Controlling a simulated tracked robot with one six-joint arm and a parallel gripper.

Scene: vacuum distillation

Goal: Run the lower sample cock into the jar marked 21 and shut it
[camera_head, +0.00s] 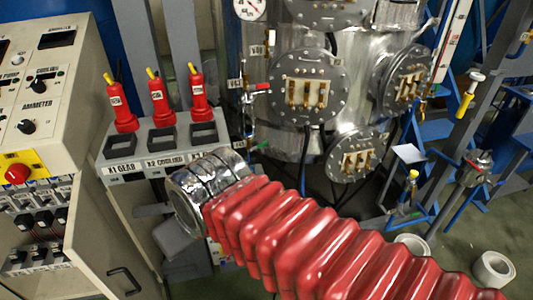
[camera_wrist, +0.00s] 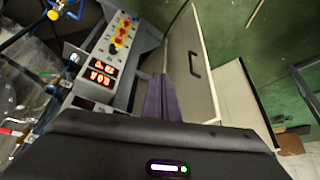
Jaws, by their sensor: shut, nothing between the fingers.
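My gripper (camera_wrist: 163,98) shows in the wrist view as purple fingers, shut and empty, pointing toward a panel and a cabinet. In the head view my arm hides the fingers. A small valve with a red handle (camera_head: 258,91) sits on a thin vertical pipe left of the steel vessel (camera_head: 345,100). Lower on that pipe is another small fitting (camera_head: 254,145); I cannot tell whether it is the lower sample cock. A red handle (camera_wrist: 10,132) also shows at the left edge of the wrist view. I cannot make out any jar marked 21.
Several red handsets (camera_head: 160,105) stand on a grey labelled console (camera_head: 180,140). A control cabinet (camera_head: 95,235) fills the left. Blue frames (camera_head: 500,135) and white rings (camera_head: 493,268) stand at the right. In the wrist view, a lit display (camera_wrist: 98,75) and a cabinet door (camera_wrist: 190,60) lie ahead.

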